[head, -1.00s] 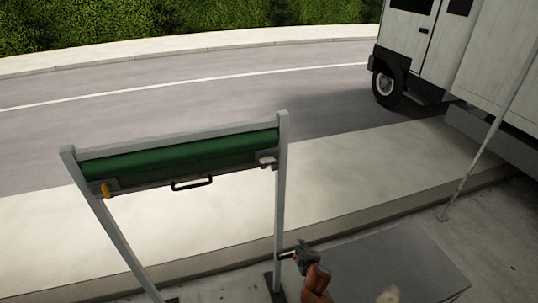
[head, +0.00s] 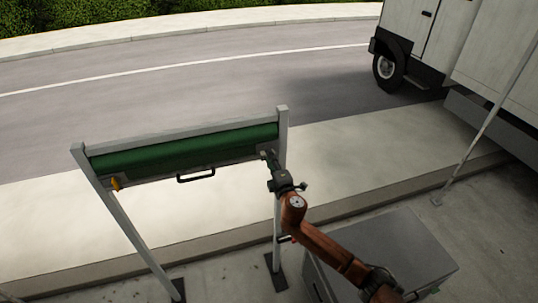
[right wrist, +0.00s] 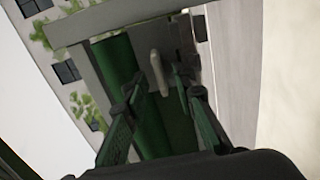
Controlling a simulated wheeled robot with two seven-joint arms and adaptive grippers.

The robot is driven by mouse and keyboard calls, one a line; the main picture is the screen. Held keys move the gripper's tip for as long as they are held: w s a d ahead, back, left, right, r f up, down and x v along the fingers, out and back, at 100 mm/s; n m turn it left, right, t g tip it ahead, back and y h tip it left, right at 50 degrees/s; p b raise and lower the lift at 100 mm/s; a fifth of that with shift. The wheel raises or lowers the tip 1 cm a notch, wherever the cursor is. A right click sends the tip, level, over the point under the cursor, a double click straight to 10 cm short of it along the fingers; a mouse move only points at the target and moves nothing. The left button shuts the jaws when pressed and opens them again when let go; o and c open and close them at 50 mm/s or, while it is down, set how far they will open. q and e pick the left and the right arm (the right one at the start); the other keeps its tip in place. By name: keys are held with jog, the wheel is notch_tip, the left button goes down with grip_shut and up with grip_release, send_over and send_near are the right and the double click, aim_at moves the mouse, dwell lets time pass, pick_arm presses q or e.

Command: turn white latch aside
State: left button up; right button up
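The white latch (right wrist: 158,72) shows in the right wrist view as a pale bar on the green roller frame, between my fingertips. In the head view it sits at the right end of the frame, mostly hidden by my gripper. My right gripper (head: 268,158) is at that end, beside the right post. In the right wrist view my gripper (right wrist: 161,84) has its two fingers apart, one on each side of the latch. I cannot tell whether either finger touches it. My left gripper is not in view.
The frame holds a green roller (head: 185,148) with a black handle (head: 196,176) and an orange latch (head: 115,184) at its left end. Two grey posts carry it. A grey box (head: 390,250) stands at lower right. A white truck (head: 430,45) is parked behind.

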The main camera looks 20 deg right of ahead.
jog(key=shift+w, duration=0.9)
grip_shut()
